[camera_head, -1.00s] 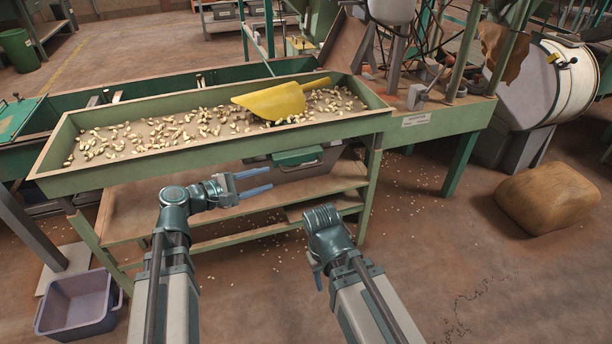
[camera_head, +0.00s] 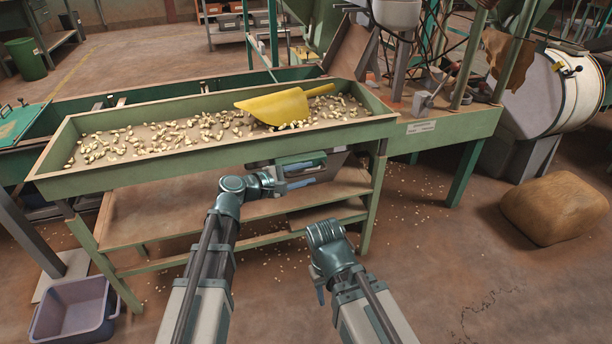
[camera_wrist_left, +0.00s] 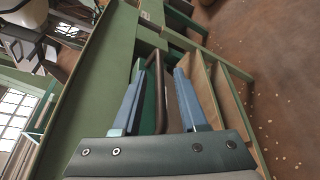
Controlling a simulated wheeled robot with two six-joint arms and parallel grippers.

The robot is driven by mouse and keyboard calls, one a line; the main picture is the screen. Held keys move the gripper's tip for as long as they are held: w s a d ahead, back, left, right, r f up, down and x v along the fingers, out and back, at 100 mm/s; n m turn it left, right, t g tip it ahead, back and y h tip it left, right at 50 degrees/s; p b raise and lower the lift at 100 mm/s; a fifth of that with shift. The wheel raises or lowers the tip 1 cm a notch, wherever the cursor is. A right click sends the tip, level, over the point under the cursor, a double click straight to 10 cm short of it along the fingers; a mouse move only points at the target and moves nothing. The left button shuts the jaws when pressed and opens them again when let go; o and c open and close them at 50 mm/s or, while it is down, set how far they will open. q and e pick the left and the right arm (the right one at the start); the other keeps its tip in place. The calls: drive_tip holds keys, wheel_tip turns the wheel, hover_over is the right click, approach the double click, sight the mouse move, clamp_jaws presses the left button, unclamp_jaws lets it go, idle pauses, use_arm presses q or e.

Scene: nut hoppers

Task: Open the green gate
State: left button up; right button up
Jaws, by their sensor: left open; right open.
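The green gate (camera_head: 303,156) is a small green plate under the front edge of the nut trough, partly covered by my left gripper in the head view. My left gripper (camera_head: 303,174) is at the gate with its fingers open. In the left wrist view, a brown bar handle (camera_wrist_left: 155,75) stands between the two blue fingers of the left gripper (camera_wrist_left: 158,72), with the green gate (camera_wrist_left: 149,103) beside it. The fingers are not closed on the handle. My right gripper (camera_head: 320,288) hangs low in front of the lower shelf, open and empty, partly hidden by its own wrist.
The green trough (camera_head: 110,180) holds scattered nuts and a yellow scoop (camera_head: 275,106). Wooden shelves (camera_head: 165,220) lie below it. A purple bin (camera_head: 75,308) stands on the floor at left, and a brown sack (camera_head: 555,207) at right. Floor right of the shelves is mostly clear.

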use_arm(q)
drive_tip(key=shift+w+d, duration=0.15)
drive_tip(key=shift+d, duration=0.05)
clamp_jaws()
idle(1.4)
